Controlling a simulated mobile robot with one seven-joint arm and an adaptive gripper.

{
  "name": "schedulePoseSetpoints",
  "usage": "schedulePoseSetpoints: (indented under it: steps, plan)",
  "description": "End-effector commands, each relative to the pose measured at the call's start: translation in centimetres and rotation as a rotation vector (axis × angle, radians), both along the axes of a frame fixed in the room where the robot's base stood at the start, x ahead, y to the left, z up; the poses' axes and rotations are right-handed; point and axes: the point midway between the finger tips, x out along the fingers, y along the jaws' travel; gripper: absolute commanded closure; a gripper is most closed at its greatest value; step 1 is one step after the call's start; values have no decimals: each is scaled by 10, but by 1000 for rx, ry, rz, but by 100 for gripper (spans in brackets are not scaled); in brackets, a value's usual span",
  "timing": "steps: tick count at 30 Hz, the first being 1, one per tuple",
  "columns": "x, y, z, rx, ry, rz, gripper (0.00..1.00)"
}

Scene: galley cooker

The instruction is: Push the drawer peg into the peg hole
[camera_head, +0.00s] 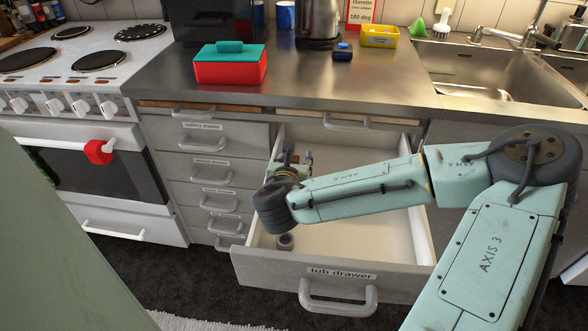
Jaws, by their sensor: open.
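The drawer labelled "tub drawer" (340,281) is pulled out, with a white interior and a grey handle on its front. A small grey round piece (285,242) sits inside at its front left corner. I cannot tell whether it is the drawer peg or the rim of the peg hole. My arm reaches in from the right, and its wrist hangs over the left side of the drawer. My gripper (295,157) is open behind the wrist, near the drawer's left rear. Its fingers are small and partly hidden, and I see nothing held.
A stack of shut drawers (212,172) stands left of the open one. The cooker (85,110) with a red item (99,151) on its oven handle is further left. A red box with a green lid (231,64) and a kettle (318,22) stand on the worktop (380,80).

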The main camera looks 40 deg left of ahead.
Motion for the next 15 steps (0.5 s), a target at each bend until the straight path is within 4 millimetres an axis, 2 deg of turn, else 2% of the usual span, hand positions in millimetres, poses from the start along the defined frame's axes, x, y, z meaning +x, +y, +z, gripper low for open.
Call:
schedulePoseSetpoints:
  steps: [3, 15]
  plan:
    - [0, 0, 0, 0, 0, 0, 56]
    - [0, 0, 0, 0, 0, 0, 83]
